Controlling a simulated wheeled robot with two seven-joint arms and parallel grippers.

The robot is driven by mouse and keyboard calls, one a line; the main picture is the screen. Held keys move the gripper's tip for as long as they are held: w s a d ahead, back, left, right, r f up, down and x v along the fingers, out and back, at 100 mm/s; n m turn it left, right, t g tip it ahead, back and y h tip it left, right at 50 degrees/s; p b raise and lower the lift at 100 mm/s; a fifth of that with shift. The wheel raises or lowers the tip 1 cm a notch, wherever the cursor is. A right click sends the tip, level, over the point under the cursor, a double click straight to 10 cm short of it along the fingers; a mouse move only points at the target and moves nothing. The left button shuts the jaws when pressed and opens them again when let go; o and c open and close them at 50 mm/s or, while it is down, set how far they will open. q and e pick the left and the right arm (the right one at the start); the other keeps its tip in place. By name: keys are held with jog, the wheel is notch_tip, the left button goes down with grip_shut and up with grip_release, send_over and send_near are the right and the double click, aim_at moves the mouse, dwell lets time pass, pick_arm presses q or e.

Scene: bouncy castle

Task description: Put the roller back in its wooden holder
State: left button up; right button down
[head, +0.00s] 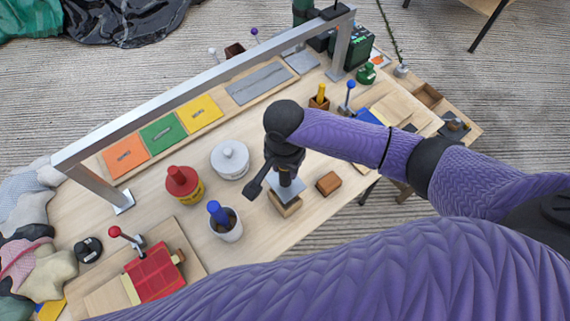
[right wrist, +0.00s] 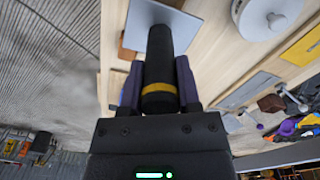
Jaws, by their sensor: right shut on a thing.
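My right gripper (head: 284,168) reaches down over the middle of the table and is shut on the dark handle of the roller (right wrist: 160,60). The handle has a yellow band, seen between the fingers in the right wrist view. A flat grey square part (head: 289,188) shows at the handle's far end. My left gripper is out of view.
A brown block (head: 328,183) lies just right of the roller. A metal frame (head: 210,88) spans the table's back.

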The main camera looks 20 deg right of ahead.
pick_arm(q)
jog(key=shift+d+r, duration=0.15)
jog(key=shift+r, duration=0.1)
pick_arm(e)
jog(key=shift+f, duration=0.3)
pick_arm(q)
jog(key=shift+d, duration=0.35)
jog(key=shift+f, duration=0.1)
pick_arm(e)
jog(key=shift+f, duration=0.1)
jog(key=shift+f, duration=0.55)
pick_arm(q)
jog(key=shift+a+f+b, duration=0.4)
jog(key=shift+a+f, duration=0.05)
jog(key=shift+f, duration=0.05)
pick_arm(e)
jog(key=shift+f, duration=0.55)
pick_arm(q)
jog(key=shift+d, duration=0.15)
pick_arm(e)
jog(key=shift+f, duration=0.1)
